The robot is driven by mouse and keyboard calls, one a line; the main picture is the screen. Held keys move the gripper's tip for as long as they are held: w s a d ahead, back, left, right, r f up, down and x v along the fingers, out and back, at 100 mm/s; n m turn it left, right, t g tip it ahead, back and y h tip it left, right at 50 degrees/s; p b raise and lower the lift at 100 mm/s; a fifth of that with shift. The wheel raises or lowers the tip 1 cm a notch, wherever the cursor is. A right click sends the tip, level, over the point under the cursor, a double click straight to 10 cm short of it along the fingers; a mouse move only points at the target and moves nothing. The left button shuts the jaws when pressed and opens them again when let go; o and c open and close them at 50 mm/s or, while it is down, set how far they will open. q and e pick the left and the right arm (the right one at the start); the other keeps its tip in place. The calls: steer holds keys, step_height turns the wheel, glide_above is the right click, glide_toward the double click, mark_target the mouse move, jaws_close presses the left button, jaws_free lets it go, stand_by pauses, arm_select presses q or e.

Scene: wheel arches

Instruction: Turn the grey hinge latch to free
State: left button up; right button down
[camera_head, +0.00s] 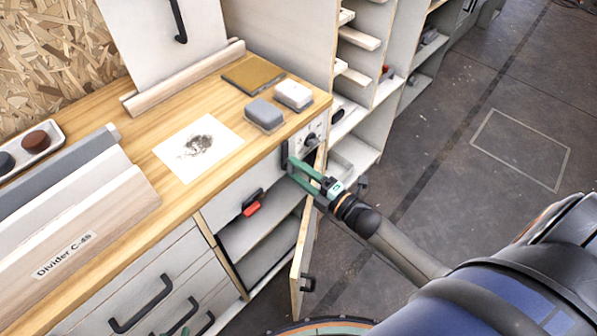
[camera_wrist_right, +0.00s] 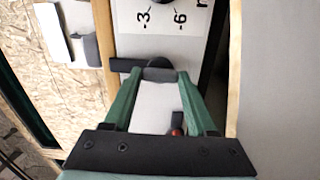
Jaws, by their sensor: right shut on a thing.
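My right gripper (camera_head: 308,176) reaches the front corner of the workbench, its green fingers level with the face below the top. In the right wrist view the gripper (camera_wrist_right: 160,75) is shut on a small grey piece, the hinge latch (camera_wrist_right: 160,75), in front of a dark bar (camera_wrist_right: 125,65). Its far side is hidden, and I cannot read its angle. In the head view the fingers mostly hide the latch.
The cabinet door (camera_head: 304,250) stands open below my right gripper. A red-ended black fitting (camera_head: 251,204) sits on the front left of it. A dial (camera_head: 311,139) is by the corner. Grey (camera_head: 264,115) and white (camera_head: 294,95) blocks stand on the worktop. Floor is free at right.

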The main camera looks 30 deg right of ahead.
steer(key=shift+n, duration=0.4)
steer(key=shift+c, duration=1)
jaws_free()
steer(key=v, duration=1.2)
steer(key=shift+s+b, duration=0.2)
steer(key=shift+b, duration=0.2)
steer(key=shift+s+d, duration=0.1)
steer(key=shift+d, duration=0.05)
